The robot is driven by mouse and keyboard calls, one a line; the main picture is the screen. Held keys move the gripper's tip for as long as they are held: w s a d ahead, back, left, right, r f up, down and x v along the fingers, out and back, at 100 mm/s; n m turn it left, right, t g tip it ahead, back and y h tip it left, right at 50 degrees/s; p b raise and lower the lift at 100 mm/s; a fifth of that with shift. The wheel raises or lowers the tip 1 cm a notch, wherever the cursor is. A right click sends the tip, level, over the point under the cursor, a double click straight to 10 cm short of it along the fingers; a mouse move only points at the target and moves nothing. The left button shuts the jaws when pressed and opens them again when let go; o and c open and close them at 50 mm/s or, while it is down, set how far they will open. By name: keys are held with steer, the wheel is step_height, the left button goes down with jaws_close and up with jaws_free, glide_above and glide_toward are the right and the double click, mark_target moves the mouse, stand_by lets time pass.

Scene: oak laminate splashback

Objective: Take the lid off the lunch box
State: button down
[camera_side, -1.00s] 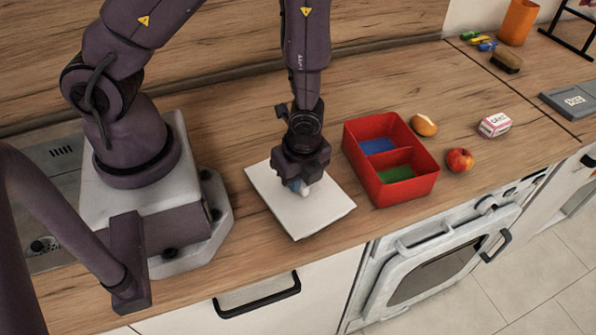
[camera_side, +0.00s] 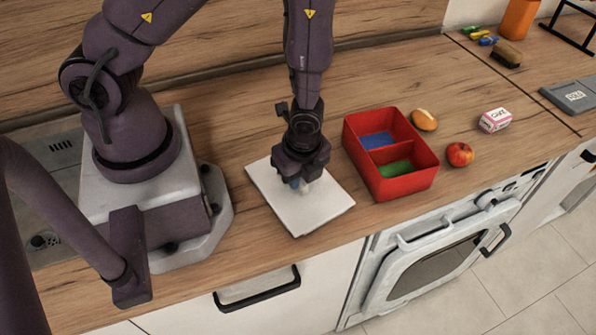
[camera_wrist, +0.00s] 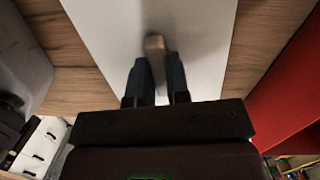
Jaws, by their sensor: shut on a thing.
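The white square lid (camera_side: 318,213) is off the lunch box, over the counter to its left, lying flat on it or just above; I cannot tell which. In the wrist view the knob (camera_wrist: 154,43) shows at the fingertips of my gripper (camera_wrist: 157,66), with the white lid (camera_wrist: 205,40) below. The red lunch box (camera_side: 407,188) stands open to the right, showing a blue piece (camera_side: 377,142) and a green piece (camera_side: 396,168) in separate compartments.
A bread roll (camera_side: 425,120), an apple (camera_side: 460,154) and a small pink-and-white box (camera_side: 495,120) lie right of the lunch box. A brush (camera_side: 506,58), an orange cup (camera_side: 518,18) and a grey scale (camera_side: 572,97) are farther right. The counter's front edge is close to the lid.

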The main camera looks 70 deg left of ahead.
steer(key=shift+f, duration=0.1)
steer(key=c, duration=1)
jaws_free()
